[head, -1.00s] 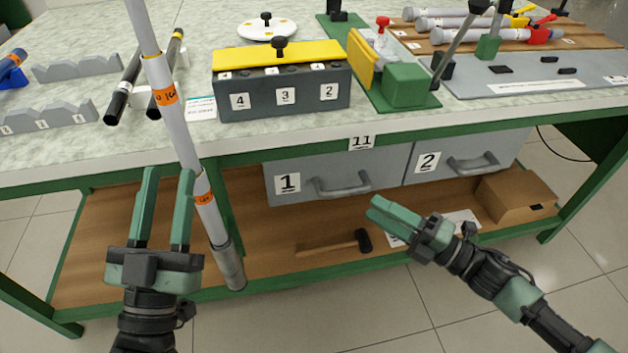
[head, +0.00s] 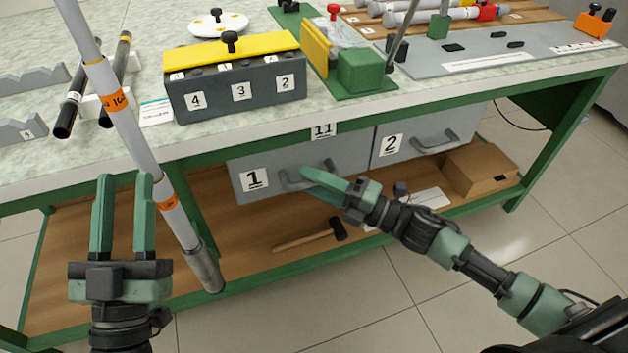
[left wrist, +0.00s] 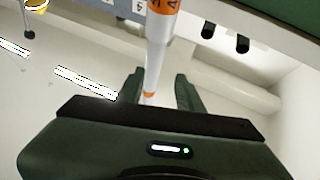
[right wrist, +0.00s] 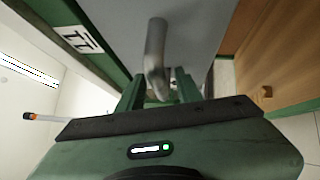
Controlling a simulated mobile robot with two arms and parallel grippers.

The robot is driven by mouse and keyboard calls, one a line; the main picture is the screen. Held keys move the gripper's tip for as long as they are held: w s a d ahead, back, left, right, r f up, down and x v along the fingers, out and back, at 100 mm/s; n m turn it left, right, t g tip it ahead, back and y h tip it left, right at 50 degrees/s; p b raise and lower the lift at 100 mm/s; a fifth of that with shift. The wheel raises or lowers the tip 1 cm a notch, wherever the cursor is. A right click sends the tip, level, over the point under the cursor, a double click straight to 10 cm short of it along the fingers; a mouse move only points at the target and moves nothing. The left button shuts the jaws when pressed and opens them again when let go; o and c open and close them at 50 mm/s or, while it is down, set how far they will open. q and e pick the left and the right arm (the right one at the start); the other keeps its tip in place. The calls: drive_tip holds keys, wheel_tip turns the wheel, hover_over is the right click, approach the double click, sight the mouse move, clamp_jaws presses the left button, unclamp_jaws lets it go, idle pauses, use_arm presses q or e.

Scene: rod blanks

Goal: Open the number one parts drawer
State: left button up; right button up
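The grey number one drawer (head: 335,152) is under the bench top, its front about level with the drawer marked 2. It looks shut. Its bar handle (head: 291,183) is partly covered by my right gripper (head: 308,176). In the right wrist view, the handle (right wrist: 156,50) reaches down between the two parted fingers of my right gripper (right wrist: 158,76); I cannot tell whether they touch it. My left gripper (head: 124,182) is open and empty in front of the bench, left of the drawer.
A long grey rod (head: 137,143) with orange labels slants close to my left gripper. The drawer marked 2 (head: 415,148) is to the right. A hammer (head: 305,240) and a cardboard box (head: 482,170) lie on the lower shelf. The bench top holds a numbered block (head: 215,103).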

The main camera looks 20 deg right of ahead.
clamp_jaws()
idle(1.2)
